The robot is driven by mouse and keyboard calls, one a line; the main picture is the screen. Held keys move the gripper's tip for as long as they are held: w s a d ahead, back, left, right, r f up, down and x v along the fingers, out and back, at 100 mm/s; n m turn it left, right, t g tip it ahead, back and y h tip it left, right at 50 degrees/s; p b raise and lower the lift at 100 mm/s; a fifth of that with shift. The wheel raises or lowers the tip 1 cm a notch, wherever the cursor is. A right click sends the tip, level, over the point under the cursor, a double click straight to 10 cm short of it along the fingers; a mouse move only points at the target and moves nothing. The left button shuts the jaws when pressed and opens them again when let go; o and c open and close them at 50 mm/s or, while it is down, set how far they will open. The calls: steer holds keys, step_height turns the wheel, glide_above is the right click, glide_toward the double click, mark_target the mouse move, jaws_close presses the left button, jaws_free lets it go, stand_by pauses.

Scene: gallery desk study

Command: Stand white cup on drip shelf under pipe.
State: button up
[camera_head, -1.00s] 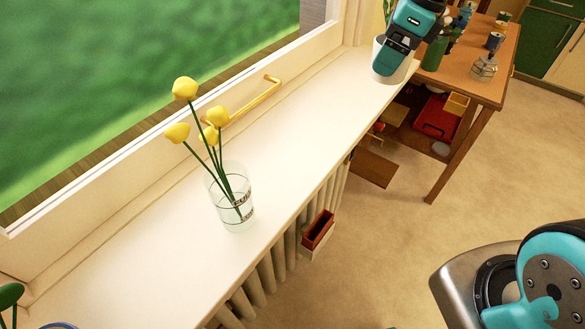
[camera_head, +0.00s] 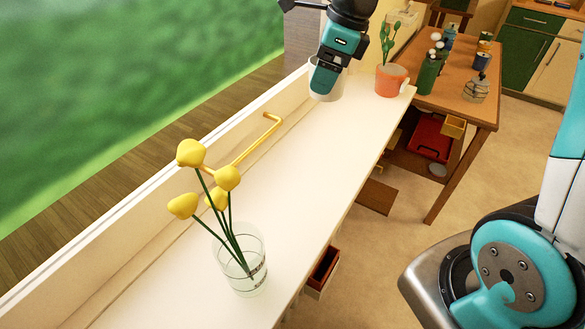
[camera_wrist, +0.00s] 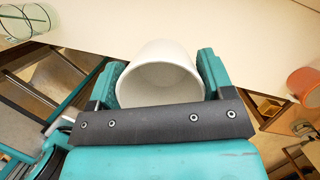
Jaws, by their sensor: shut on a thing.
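The white cup (camera_head: 334,93) is held at the far part of the white window sill (camera_head: 300,170). I cannot tell whether its base touches the sill. My gripper (camera_head: 325,78) hides much of the cup in the head view. In the wrist view, the white cup (camera_wrist: 160,55) sits between the two teal fingers of my gripper (camera_wrist: 160,82), its open mouth facing the camera. The fingers are shut on it, one on each side. I cannot make out a drip shelf or a pipe above one in these views.
A glass (camera_head: 240,270) with yellow flowers stands on the near sill. An orange pot (camera_head: 391,81) with a plant stands right of the cup. A yellow bar handle (camera_head: 258,140) runs along the window frame. A wooden table (camera_head: 462,90) with bottles and cans stands beyond the sill.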

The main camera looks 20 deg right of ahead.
steer(key=f, duration=1.5)
steer(key=shift+w+f+p, duration=0.15)
steer(key=shift+w+p, duration=0.2)
steer(key=shift+f, duration=2.25)
steer(key=shift+f, duration=0.15)
steer(key=o, duration=0.9)
